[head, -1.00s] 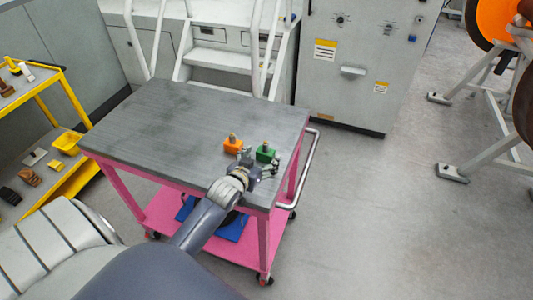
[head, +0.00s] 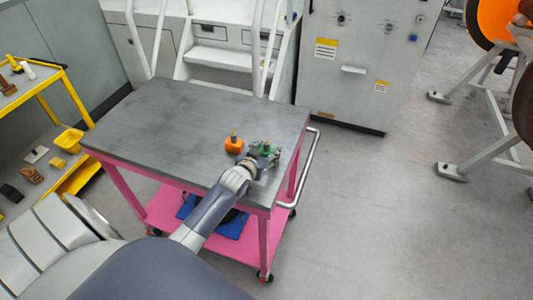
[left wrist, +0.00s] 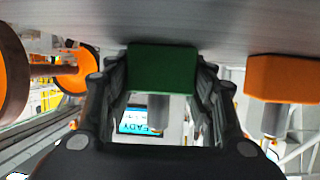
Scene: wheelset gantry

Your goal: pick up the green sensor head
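The green sensor head (head: 266,147) stands on the grey top of the pink cart, near its front right corner. My left gripper (head: 268,154) is at it, partly covering it in the head view. In the left wrist view the green block (left wrist: 162,68) sits between the two spread fingers of my left gripper (left wrist: 162,95), with a finger on each side. The fingers look open, and narrow gaps seem to show beside the block. An orange sensor head (head: 234,145) stands just left of the green one in the head view. My right gripper is in neither view.
The orange block (left wrist: 284,78) is close outside one finger in the left wrist view. The rest of the cart top (head: 170,120) is clear. A yellow shelf cart (head: 50,120) with small parts stands at the left. A rail (head: 312,170) runs along the cart's right side.

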